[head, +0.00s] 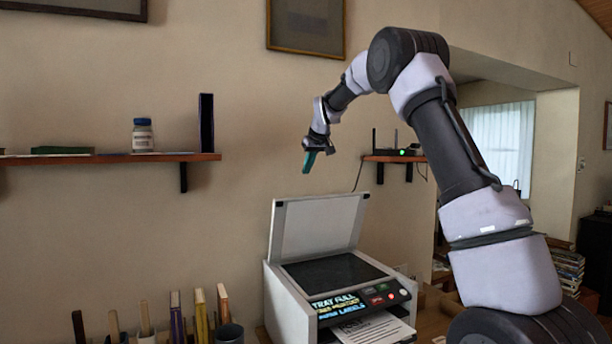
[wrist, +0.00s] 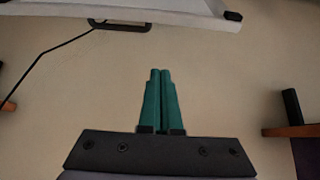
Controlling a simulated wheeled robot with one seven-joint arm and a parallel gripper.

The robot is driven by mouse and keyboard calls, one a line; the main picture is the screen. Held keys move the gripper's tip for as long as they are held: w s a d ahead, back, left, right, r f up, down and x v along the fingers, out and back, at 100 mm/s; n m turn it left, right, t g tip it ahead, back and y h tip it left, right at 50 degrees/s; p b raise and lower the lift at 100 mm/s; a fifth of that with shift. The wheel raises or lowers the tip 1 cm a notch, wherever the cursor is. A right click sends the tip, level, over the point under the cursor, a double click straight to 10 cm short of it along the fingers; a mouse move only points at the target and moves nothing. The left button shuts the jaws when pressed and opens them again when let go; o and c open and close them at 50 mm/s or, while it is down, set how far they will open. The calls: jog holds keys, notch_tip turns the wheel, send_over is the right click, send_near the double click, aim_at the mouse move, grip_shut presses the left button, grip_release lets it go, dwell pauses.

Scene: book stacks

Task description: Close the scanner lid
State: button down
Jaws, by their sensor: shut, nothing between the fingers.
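The scanner (head: 290,306) is a white box with a dark glass top and a front control panel (head: 360,300). Its lid (head: 320,226) stands raised, tilted back at the rear of the scanner. My gripper (head: 309,164) hangs above the lid's top edge, apart from it, with its green fingers pointing down. In the wrist view the green fingers (wrist: 160,75) are together with nothing between them. A pale panel edge (wrist: 190,14), probably the lid, crosses the top of the wrist view with a dark handle-like piece (wrist: 122,26) under it.
A wall shelf (head: 100,158) at left holds a jar (head: 142,135) and a dark upright book (head: 206,123). A small shelf (head: 395,158) behind my arm holds a router (head: 398,151) with a cable. Several upright books (head: 200,315) and a cup (head: 230,334) stand left of the scanner. Printed paper (head: 374,330) lies at its front.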

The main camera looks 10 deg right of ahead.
jog(key=w+f, duration=0.1)
jog(key=f, duration=0.3)
jog(key=w+f, duration=0.1)
jog(key=f, duration=0.2)
jog(key=shift+w+a+f, duration=0.1)
jog(key=shift+w+a, duration=0.25)
jog(key=shift+a, duration=0.05)
jog(key=shift+s+d+f, duration=0.25)
jog(key=shift+s+f, duration=0.1)
jog(key=shift+s, duration=0.4)
jog(key=shift+s+f, duration=0.1)
